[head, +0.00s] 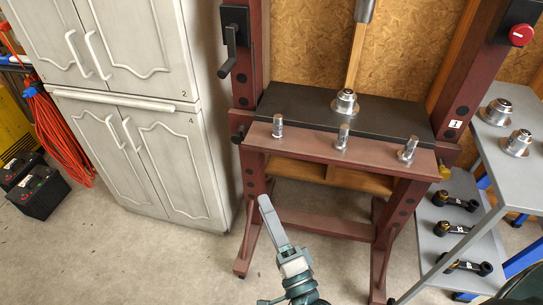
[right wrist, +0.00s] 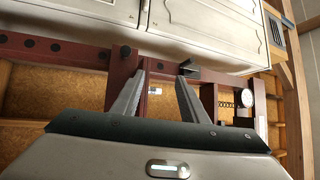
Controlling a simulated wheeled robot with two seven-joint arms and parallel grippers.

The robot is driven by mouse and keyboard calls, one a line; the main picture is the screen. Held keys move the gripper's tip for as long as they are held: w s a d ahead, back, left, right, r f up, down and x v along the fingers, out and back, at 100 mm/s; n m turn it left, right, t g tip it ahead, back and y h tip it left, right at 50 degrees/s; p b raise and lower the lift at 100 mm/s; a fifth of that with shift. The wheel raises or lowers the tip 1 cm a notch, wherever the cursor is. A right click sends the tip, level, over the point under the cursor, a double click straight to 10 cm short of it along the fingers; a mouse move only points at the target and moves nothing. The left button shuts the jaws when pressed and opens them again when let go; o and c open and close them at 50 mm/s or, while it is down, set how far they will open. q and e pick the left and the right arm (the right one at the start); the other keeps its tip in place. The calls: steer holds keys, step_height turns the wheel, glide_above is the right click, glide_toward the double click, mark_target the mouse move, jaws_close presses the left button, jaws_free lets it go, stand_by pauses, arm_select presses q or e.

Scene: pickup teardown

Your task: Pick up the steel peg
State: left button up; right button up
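Three short steel pegs stand along the front ledge of the red press bench, one at the left (head: 277,127), one in the middle (head: 342,136) and one at the right (head: 408,149). Each seems to sit in or on a small base; I cannot tell which one the task means. My right gripper (head: 266,206) is in front of and below the ledge, apart from the pegs. In the right wrist view its two fingers (right wrist: 160,80) stand apart with nothing between them. No peg can be made out in that view. My left gripper is not in view.
A flanged steel part (head: 345,101) sits on the black plate (head: 290,102) behind the pegs, below the press ram (head: 365,10). A grey shelf cart (head: 500,165) with flanged parts and black links stands at right. White cabinets (head: 150,150) stand left. Floor before the bench is clear.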

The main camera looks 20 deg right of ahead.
steer(key=w+d+r+m+t+h+p, duration=0.15)
steer(key=d+r+m+h+p, duration=0.25)
steer(key=r+m+h, duration=0.4)
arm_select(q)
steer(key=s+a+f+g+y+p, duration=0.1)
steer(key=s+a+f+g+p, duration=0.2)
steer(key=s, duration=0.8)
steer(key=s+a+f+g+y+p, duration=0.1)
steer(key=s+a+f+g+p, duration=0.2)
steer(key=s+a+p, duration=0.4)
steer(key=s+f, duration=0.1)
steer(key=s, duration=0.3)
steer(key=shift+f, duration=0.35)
arm_select(e)
steer(key=m+g+h, duration=0.8)
steer(key=m+g, duration=0.2)
steer(key=m, duration=1.2)
glide_toward(343, 133)
steer(key=v, duration=0.2)
steer(key=shift+s+a, duration=0.15)
steer(key=shift+s, duration=0.1)
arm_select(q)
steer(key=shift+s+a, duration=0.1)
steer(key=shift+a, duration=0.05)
arm_select(e)
steer(key=shift+r, duration=0.1)
